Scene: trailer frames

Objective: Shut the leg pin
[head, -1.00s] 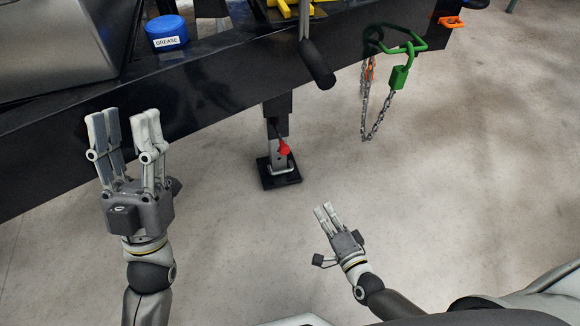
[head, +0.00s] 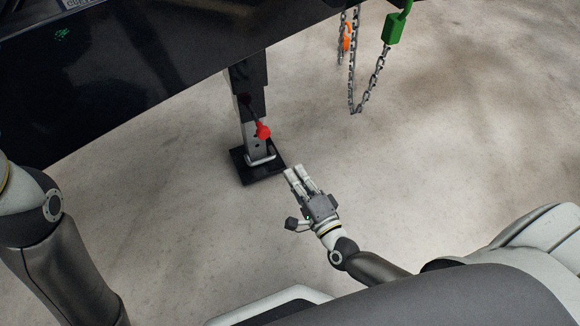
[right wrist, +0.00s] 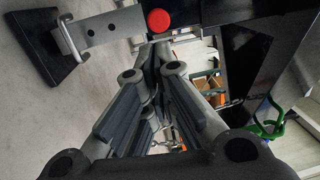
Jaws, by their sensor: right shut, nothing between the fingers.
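The leg pin (head: 262,130) has a red knob on a thin dark rod and sticks out from the black and grey trailer leg (head: 249,92). The leg stands on a black foot plate (head: 240,166). The red knob also shows in the right wrist view (right wrist: 159,20), beyond and above my fingertips. My right gripper (head: 297,172) is shut and empty, low over the floor, to the right of the foot plate and apart from the pin. It shows in the right wrist view (right wrist: 150,55). Only my left arm shows at the left edge; its gripper is out of view.
The black trailer frame (head: 130,80) crosses the upper left above the leg. The concrete floor around my right gripper is clear.

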